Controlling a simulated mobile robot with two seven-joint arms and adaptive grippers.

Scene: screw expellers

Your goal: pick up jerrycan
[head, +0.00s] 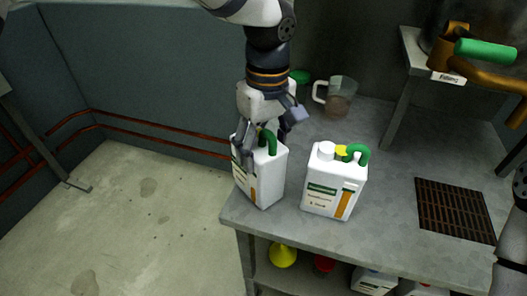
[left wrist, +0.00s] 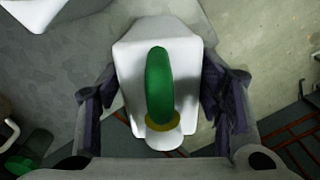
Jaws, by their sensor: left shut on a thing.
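A white jerrycan (head: 266,182) with a green handle and a label is at the left end of the grey metal table (head: 385,240). My left gripper (head: 262,147) comes down from above and is shut on it. In the left wrist view the gripper (left wrist: 158,105) has a finger on each side of this jerrycan (left wrist: 130,55), with its green handle between them. I cannot tell whether its base touches the table. A second white jerrycan (head: 333,190), with a green handle and a yellow part on top, stands upright just to the right.
A clear measuring jug (head: 341,97) stands behind. A drain grate (head: 455,211) and a raised stand with a brown, green-handled press (head: 485,50) are on the right. A yellow funnel (head: 282,256) is on the lower shelf. Open floor (head: 130,225) lies left.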

